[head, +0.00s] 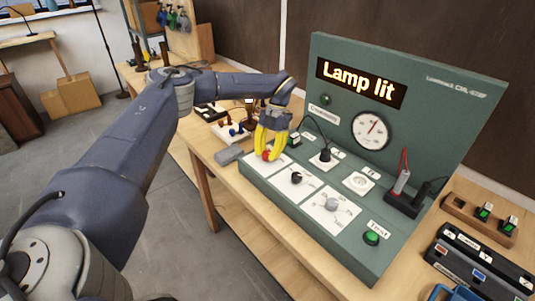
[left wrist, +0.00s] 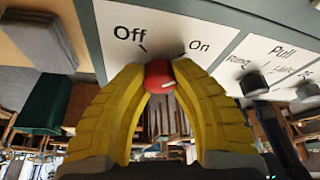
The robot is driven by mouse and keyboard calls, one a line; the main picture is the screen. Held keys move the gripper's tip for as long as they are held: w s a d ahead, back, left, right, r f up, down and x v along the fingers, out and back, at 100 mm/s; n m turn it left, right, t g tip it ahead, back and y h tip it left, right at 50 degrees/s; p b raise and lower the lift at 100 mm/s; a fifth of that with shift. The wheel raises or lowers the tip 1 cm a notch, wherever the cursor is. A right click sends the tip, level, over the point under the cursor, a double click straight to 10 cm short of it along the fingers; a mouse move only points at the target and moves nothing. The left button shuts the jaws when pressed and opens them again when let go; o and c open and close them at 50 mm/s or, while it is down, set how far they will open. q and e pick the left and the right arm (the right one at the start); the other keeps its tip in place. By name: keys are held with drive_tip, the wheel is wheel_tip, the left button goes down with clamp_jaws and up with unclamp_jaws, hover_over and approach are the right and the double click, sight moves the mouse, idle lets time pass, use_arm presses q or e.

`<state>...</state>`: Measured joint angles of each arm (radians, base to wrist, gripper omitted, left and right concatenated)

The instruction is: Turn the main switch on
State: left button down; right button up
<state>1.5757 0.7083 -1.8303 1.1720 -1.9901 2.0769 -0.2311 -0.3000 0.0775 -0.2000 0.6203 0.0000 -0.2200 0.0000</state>
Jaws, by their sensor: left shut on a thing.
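The main switch is a red knob (head: 267,156) on a white plate at the left end of the green test panel (head: 330,262). In the left wrist view the red knob (left wrist: 158,76) sits between the words Off and On, with a short dark mark by Off. My left gripper (head: 269,148) has its yellow fingers closed on the knob from either side; the fingertips (left wrist: 158,66) cover part of it. The exact angle of the knob is hard to tell. The display (head: 361,83) reads "Lamp lit". My right gripper is not in view.
To the right on the panel are a black knob (head: 296,178), another selector plate (head: 331,205), a green Test button (head: 372,238) and a round gauge (head: 371,131). A grey block (head: 229,155) lies by the panel's left end. Black boxes (head: 480,262) lie at the right.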

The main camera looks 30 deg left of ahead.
use_arm(q)
drive_tip(key=shift+s+d+f, duration=0.1)
drive_tip(key=shift+s+f, duration=0.05)
drive_tip(key=c, duration=1)
unclamp_jaws()
drive_tip(key=v, duration=1.2)
